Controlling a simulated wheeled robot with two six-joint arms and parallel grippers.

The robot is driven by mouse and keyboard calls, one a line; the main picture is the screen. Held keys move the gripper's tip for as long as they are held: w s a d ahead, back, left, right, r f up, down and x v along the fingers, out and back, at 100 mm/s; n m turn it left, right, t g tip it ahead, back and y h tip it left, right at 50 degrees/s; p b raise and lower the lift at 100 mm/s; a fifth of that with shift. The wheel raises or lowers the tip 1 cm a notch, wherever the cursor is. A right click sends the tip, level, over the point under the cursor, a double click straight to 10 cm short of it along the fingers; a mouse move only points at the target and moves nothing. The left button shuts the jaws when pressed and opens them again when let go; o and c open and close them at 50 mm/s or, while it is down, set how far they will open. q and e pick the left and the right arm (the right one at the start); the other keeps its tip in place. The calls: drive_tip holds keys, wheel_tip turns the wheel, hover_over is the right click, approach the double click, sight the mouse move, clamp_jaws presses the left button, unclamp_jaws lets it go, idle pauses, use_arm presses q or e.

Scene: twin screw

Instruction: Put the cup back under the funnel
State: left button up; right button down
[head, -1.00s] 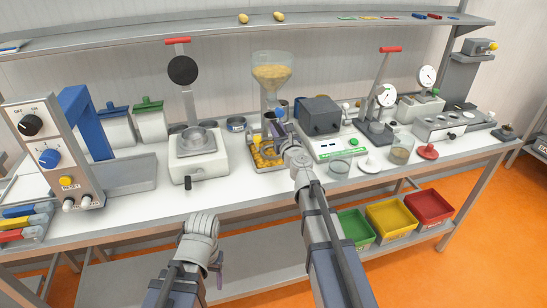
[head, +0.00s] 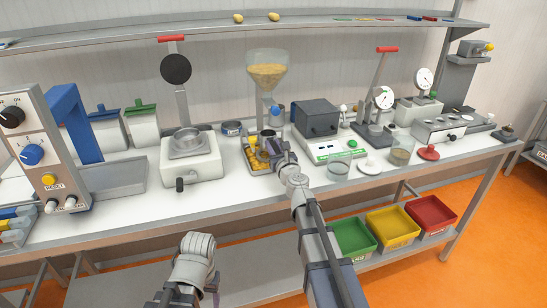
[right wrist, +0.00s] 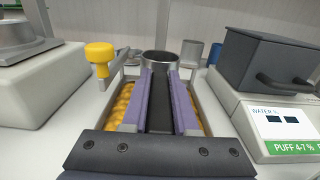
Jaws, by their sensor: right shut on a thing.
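A clear funnel (head: 268,72) with yellow grain in it stands at the back middle of the bench. A small metal cup (right wrist: 159,58) is between the tips of my right gripper (right wrist: 160,78); it looks upright. In the head view the cup (head: 267,136) shows below the funnel's spout, over a tray of yellow grain (head: 256,163). I cannot tell whether it is exactly under the spout or touches the tray. My right gripper (head: 276,147) is shut on the cup from the front. My left gripper (head: 210,288) hangs low in front of the bench, its jaws mostly hidden.
A yellow knob (right wrist: 100,53) stands at the tray's left edge. A white press with a metal dish (head: 189,152) is to the left. A dark box (head: 318,118) and a scale (head: 328,148) are close on the right.

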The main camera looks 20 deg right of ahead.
use_arm(q)
drive_tip(key=shift+f+b, duration=1.15)
drive_tip(key=shift+f, duration=0.4)
use_arm(e)
drive_tip(key=shift+f, duration=1.5)
use_arm(q)
drive_tip(key=shift+f, duration=0.1)
use_arm(e)
drive_tip(key=shift+f, duration=0.1)
drive_tip(key=shift+f, duration=0.15)
drive_tip(key=c, duration=0.7)
unclamp_jaws()
drive_tip(key=shift+r, duration=0.2)
